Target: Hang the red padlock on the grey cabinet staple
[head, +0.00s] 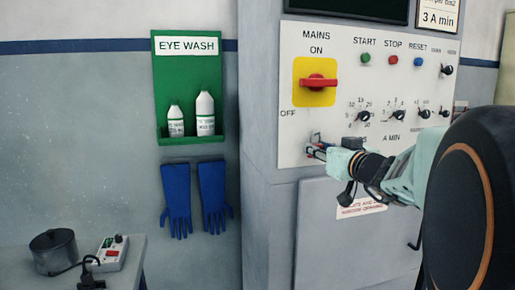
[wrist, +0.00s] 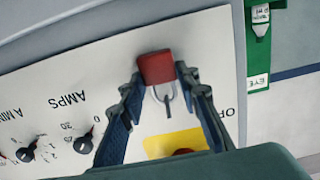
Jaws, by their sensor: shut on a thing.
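The red padlock (wrist: 156,67) is between the two fingertips of my gripper (wrist: 160,76) in the wrist view. Its grey shackle (wrist: 166,97) points toward the yellow switch plate, which is up on the panel. In the head view my gripper (head: 318,148) is in front of the lower left part of the white control panel, below the red main switch. The padlock is too small and covered by the fingers to make out clearly there. I cannot pick out the grey staple for certain in either view. Whether the padlock touches the panel cannot be told.
The red MAINS switch (head: 318,82) on its yellow plate is above my gripper. Knobs (head: 362,116) sit to its right. A grey cabinet door (head: 345,240) is below. The green eye wash shelf (head: 190,137) and blue gloves (head: 195,198) hang on the left wall.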

